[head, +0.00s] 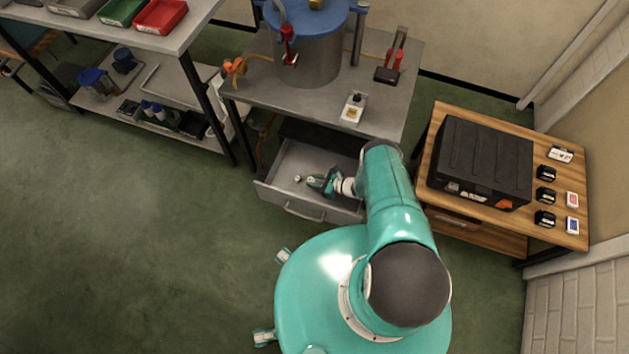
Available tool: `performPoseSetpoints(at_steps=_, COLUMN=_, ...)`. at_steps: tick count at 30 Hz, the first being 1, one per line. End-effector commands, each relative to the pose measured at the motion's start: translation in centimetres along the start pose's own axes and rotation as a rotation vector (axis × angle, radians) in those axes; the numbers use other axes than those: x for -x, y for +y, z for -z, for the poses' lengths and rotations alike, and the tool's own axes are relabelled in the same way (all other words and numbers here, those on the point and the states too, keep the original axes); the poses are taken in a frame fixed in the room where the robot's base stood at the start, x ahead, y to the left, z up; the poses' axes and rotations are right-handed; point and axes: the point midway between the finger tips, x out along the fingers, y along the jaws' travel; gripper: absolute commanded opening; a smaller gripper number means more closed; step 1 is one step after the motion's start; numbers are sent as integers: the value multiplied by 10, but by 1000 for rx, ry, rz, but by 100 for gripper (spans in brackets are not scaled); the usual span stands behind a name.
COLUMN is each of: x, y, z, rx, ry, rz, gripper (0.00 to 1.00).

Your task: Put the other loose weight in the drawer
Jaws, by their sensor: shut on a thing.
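The drawer (270,178) under the grey bench is pulled open, and its grey inside shows. A small pale weight (297,178) lies on the drawer floor, left of my gripper. My gripper (312,182) is inside the drawer's outline, low over its right half. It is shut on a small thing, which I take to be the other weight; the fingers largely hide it. I cannot tell whether the held thing touches the drawer floor.
On the bench (255,90) stand a blue-topped cylinder (310,60), an orange clamp-like part (233,70), a red-and-black device (391,64) and a small white scale-like item (353,108). A wooden table (485,232) with a black case (482,160) stands right. Floor at left is clear.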

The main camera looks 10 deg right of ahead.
Motion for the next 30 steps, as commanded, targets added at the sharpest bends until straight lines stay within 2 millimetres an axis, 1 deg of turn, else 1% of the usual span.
performPoseSetpoints(at_steps=1, x=-2, y=1, z=5, rx=2, ry=0, rz=-2, gripper=0)
performPoseSetpoints(at_steps=3, x=-4, y=0, z=7, rx=1, ry=0, rz=-1, gripper=0)
performPoseSetpoints(at_steps=9, x=-5, y=0, z=7, rx=0, ry=-1, rz=0, gripper=0)
performPoseSetpoints(at_steps=10, x=-5, y=0, z=7, rx=0, ry=-1, rz=0, gripper=27)
performPoseSetpoints(at_steps=13, x=-5, y=0, z=7, rx=0, ry=-1, rz=0, gripper=47)
performPoseSetpoints(at_steps=23, x=-3, y=-1, z=7, rx=0, ry=0, rz=1, gripper=47)
performPoseSetpoints(at_steps=26, x=7, y=-1, z=7, rx=0, ry=0, rz=2, gripper=47)
performPoseSetpoints(at_steps=30, x=30, y=-2, z=7, rx=-2, ry=-1, rz=4, gripper=47)
